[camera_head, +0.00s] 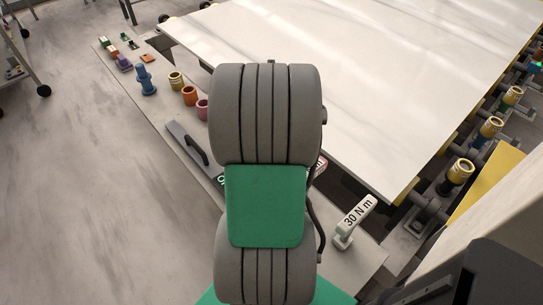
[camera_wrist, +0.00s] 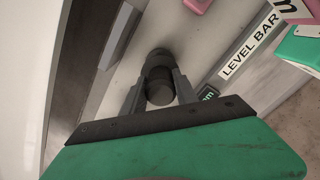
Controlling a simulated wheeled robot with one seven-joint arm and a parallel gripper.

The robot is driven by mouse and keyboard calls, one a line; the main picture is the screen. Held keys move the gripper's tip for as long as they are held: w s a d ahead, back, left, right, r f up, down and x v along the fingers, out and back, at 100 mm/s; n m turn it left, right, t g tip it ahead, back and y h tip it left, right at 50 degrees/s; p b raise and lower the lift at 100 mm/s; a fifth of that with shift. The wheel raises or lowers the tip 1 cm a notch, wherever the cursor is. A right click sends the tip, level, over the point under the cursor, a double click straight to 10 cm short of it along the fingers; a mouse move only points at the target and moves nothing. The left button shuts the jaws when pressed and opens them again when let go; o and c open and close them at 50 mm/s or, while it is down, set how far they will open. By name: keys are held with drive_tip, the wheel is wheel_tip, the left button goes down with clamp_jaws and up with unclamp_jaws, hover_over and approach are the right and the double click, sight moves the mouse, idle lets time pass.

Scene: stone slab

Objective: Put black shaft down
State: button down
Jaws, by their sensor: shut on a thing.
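The black shaft (camera_wrist: 160,92) is a dark, short cylinder seen nearly end-on in the wrist view. It stands between the two grey fingers of my gripper (camera_wrist: 160,84), which is shut on it. A pale shelf surface lies beyond the shaft; I cannot tell whether the shaft touches it. In the head view my own arm covers the gripper and the shaft.
A level bar (camera_wrist: 249,46) lies beside the shaft, with pink and green pieces near it. In the head view, colored cups (camera_head: 190,96) and a blue part (camera_head: 146,80) stand along the ledge. A large stone slab (camera_head: 370,80) lies to the right. A "30 N m" tool (camera_head: 354,217) stands at the front.

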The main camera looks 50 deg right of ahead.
drive_tip(key=c, duration=0.9)
unclamp_jaws()
drive_tip(key=shift+f, duration=0.15)
drive_tip(key=shift+c, duration=0.2)
wheel_tip(320, 180, up, 13)
drive_tip(key=p, duration=0.9)
drive_tip(key=w+a+r+m+t+h, duration=0.1)
drive_tip(key=w+a+r, duration=0.1)
drive_tip(key=w+a, duration=0.35)
drive_tip(key=w+a+r+m+t, duration=0.1)
drive_tip(key=w+a+r, duration=0.15)
drive_tip(key=a, duration=0.55)
drive_tip(key=a+r+m+t, duration=0.1)
drive_tip(key=a+r+m, duration=0.1)
drive_tip(key=a, duration=0.7)
drive_tip(key=s+a+r+m+t+y, duration=0.1)
drive_tip(key=a+r+m, duration=0.1)
drive_tip(key=a, duration=0.7)
drive_tip(key=shift+a, duration=0.2)
drive_tip(key=shift+s+f, duration=0.1)
drive_tip(key=shift+s, duration=0.05)
